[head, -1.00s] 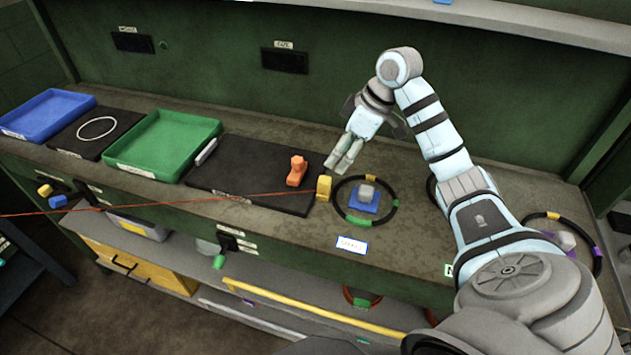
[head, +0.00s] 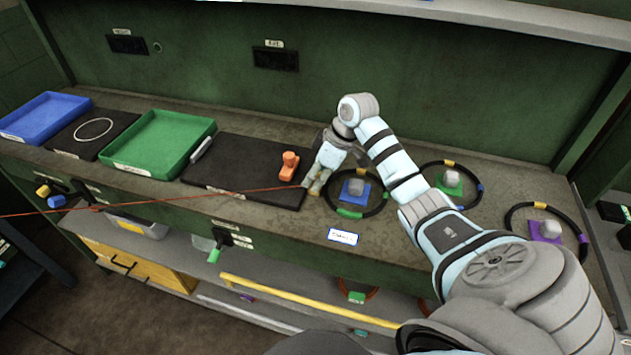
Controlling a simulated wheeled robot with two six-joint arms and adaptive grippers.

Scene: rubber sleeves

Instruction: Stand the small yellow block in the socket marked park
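My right gripper (head: 317,184) reaches down to the worktop, just left of the nearest black ring. Its fingers are at the small yellow block (head: 314,190), which stands on the bench beside the black mat. The fingers hide most of the block, and I cannot tell whether they are closed on it. Dark labelled plates sit on the green back wall, one at the left (head: 128,44) and one at the middle (head: 275,59). Their lettering is too small to read, so I cannot tell which socket is marked park. My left gripper is out of view.
An orange piece (head: 289,165) stands on the black mat (head: 235,170). A green tray (head: 160,144) and a blue tray (head: 45,118) lie farther left. Black rings surround the blue plate (head: 350,197), green plate (head: 446,188) and purple plate (head: 541,236), each with a grey block.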

